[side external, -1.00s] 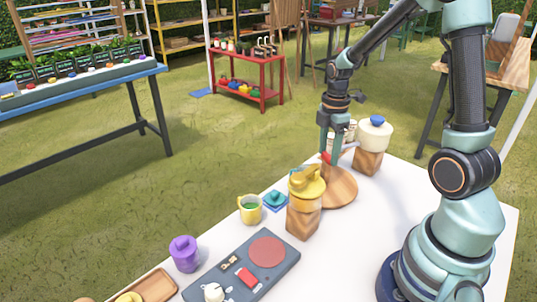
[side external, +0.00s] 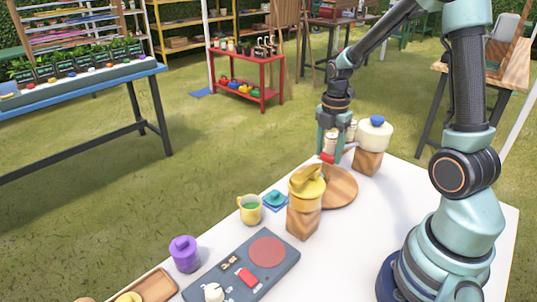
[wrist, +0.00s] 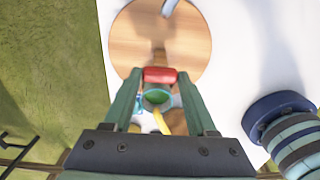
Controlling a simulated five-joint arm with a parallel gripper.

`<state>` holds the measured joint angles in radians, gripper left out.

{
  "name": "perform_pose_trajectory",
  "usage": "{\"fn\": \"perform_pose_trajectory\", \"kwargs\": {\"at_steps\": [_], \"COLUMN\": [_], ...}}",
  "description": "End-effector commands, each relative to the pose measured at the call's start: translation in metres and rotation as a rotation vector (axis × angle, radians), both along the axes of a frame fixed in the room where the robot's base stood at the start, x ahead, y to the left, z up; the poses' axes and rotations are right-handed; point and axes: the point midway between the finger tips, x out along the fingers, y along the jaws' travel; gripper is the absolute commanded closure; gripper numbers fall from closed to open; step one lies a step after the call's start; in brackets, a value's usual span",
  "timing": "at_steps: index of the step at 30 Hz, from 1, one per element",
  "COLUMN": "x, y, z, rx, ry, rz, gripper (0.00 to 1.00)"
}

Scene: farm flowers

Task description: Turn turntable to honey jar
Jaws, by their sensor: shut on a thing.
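The turntable, a round flat wooden disc (side external: 342,188), lies on the white table; it fills the top of the wrist view (wrist: 135,40). My gripper (side external: 326,155) is above the disc's far left edge, its fingers pointing down. It is shut on a red cylindrical piece (wrist: 160,75), which also shows at the fingertips in the side view (side external: 327,158). A brown stub lies between the red piece and the disc in the wrist view; how they join is unclear. I cannot tell which vessel is the honey jar.
A cream pot with a blue knob (side external: 375,133) stands on a block behind. Small pale jars sit partly hidden behind my gripper. The table's right side is clear.

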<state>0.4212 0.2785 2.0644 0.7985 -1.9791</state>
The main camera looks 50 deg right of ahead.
Motion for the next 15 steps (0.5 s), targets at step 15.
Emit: {"fn": "perform_pose_trajectory", "kwargs": {"at_steps": [15], "x": [0.0006], "y": [0.0008], "z": [0.0023], "rx": [0.0], "ry": [0.0], "rz": [0.035], "gripper": [1.0]}}
